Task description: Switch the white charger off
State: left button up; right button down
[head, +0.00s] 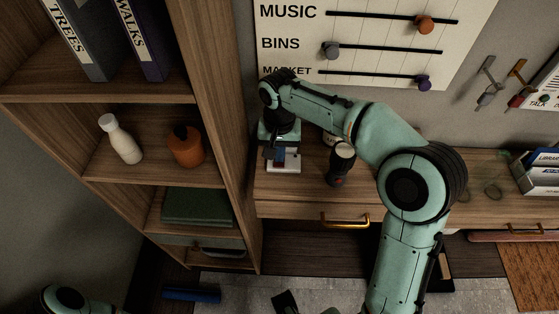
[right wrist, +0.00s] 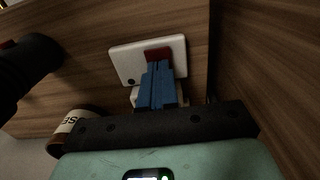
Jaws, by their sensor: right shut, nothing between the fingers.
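The white charger (head: 285,168) lies on the wooden bench top close to the tall shelf's side. In the right wrist view it is a white slab (right wrist: 125,62) with a dark red switch (right wrist: 158,53) on its top and a small dark spot near one corner. My right gripper (head: 279,155) points down over the charger. Its blue fingers (right wrist: 157,68) are together, empty, with their tips at the red switch's edge. I cannot tell whether they touch it, and they hide part of the charger.
The shelf (head: 225,120) is close on the left. A slider board (head: 375,40) hangs behind.

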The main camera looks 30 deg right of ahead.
jog(key=shift+r+p, duration=2.6)
jog(key=shift+r, duration=0.9)
pick_arm(q)
notch_tip(320, 180, up, 6)
jog(key=w, duration=0.2)
jog(key=shift+w, duration=0.2)
pick_arm(e)
jog(key=shift+f, duration=0.1)
pick_arm(q)
jog(key=shift+f, duration=0.1)
jog(key=shift+s, duration=0.15)
